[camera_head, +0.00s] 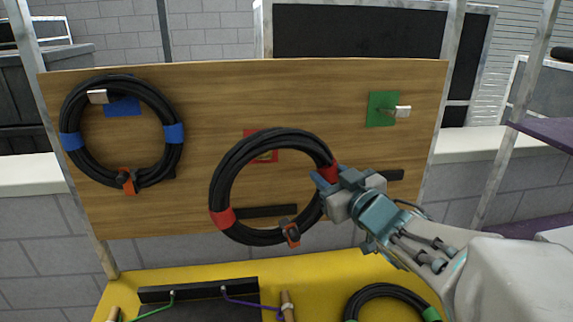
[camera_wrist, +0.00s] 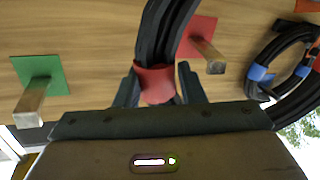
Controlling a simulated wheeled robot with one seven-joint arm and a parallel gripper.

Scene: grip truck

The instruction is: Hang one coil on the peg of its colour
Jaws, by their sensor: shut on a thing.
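My gripper (camera_head: 327,187) is shut on the red band at the right side of a black coil (camera_head: 222,180). It holds this coil upright in front of the board, and the held band also shows in the wrist view (camera_wrist: 155,84). The red plate (camera_head: 266,157) is partly covered by the coil's upper rim in the head view. Its peg (camera_wrist: 208,57) shows beside the coil in the wrist view. I cannot tell whether the peg passes through the ring.
A blue-banded coil (camera_head: 70,112) hangs on the blue plate's peg (camera_head: 97,97) at left. The green plate's peg (camera_head: 402,111) at right is empty. A green-banded coil (camera_head: 385,291) lies on the yellow bed (camera_head: 190,272). Dark strips cross the board (camera_head: 215,90).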

